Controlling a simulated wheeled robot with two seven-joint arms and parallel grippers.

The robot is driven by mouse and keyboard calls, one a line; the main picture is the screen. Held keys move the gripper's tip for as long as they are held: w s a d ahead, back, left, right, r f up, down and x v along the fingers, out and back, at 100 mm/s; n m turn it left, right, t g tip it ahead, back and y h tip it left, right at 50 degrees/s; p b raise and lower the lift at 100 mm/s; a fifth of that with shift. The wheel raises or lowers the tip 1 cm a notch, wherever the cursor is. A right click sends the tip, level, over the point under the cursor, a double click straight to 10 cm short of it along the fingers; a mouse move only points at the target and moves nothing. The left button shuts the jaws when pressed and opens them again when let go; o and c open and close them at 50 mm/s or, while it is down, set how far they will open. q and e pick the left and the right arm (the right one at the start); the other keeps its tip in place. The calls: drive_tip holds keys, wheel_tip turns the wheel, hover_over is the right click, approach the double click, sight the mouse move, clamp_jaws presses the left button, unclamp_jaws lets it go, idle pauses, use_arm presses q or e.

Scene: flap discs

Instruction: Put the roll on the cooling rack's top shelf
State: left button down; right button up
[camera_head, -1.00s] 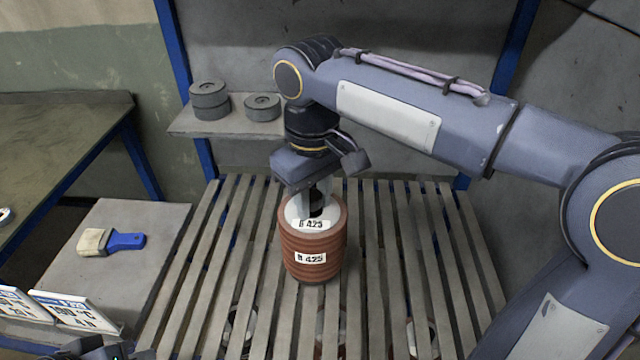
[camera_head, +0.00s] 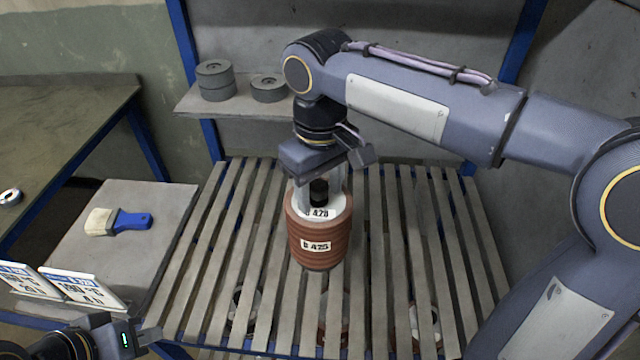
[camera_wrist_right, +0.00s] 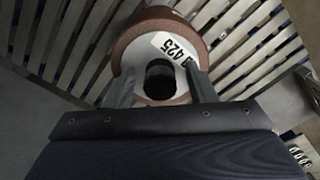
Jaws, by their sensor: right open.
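The roll (camera_head: 318,235) is a stack of reddish-brown discs with a white top and labels reading like "B 425". It stands upright on the slatted top shelf (camera_head: 400,240) of the cooling rack. My right gripper (camera_head: 320,190) is open just above it, its fingers on either side of the black spindle end on the roll's top. In the right wrist view the roll (camera_wrist_right: 160,50) sits between the two spread fingers (camera_wrist_right: 160,90). My left gripper (camera_head: 130,340) is at the bottom left corner, only partly in view; its fingertips are unclear.
Grey discs (camera_head: 215,80) lie on a small back shelf (camera_head: 240,104). A brush with a blue handle (camera_head: 133,221) lies on a grey side table (camera_head: 165,195), with sign cards (camera_head: 82,288) at its front. More rolls (camera_head: 425,325) show through the slats below. Slats right of the roll are bare.

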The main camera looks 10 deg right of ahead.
use_arm(q)
drive_tip(key=shift+r+p, duration=0.85)
use_arm(e)
wheel_tip(320, 180, up, 12)
drive_tip(key=shift+r, duration=0.15)
